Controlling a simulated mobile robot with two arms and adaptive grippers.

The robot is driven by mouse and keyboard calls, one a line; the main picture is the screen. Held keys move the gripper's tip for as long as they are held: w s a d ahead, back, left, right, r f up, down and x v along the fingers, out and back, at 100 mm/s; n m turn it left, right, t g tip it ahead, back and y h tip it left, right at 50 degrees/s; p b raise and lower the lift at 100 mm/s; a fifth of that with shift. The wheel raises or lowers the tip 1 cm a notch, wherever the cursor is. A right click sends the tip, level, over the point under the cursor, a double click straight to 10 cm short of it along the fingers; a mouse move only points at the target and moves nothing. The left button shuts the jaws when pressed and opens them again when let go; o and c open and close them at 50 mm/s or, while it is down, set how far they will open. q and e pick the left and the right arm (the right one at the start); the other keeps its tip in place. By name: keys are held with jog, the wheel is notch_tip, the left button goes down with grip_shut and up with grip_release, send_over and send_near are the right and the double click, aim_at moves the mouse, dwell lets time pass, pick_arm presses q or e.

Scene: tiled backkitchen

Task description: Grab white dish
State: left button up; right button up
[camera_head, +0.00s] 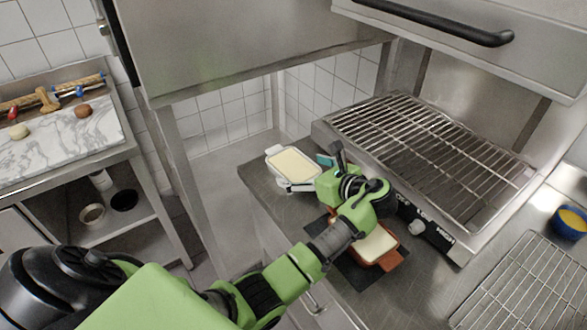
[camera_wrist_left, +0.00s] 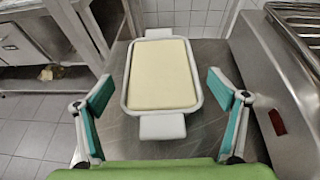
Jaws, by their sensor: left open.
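The white dish (camera_head: 287,184) is rectangular with tab handles and a pale yellow filling. It sits on the steel counter near its left end in the head view. In the left wrist view the white dish (camera_wrist_left: 162,127) lies straight ahead, its near handle between and just beyond the fingers. My left gripper (camera_head: 325,164) is beside the dish on its right in the head view. In the left wrist view my left gripper (camera_wrist_left: 162,110) is open and empty, with teal pads spread on both sides. My right gripper does not show.
A brown dish (camera_head: 388,262) with pale filling sits on a dark mat under my left arm. A grill with a wire rack (camera_head: 430,140) stands right of the white dish. A blue bowl (camera_head: 570,222) and another rack (camera_head: 525,290) are at the right.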

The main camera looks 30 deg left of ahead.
aim_at(295, 166)
pick_arm(q)
jog(key=x, duration=0.4)
jog(key=shift+r+p, duration=0.15)
jog(key=shift+p, duration=0.2)
jog(key=shift+a, duration=0.3)
jog(key=shift+d, duration=0.1)
jog(key=shift+c, duration=1.2)
jog(key=c, duration=1.3)
jog(key=shift+c, duration=0.7)
jog(key=shift+w, duration=0.1)
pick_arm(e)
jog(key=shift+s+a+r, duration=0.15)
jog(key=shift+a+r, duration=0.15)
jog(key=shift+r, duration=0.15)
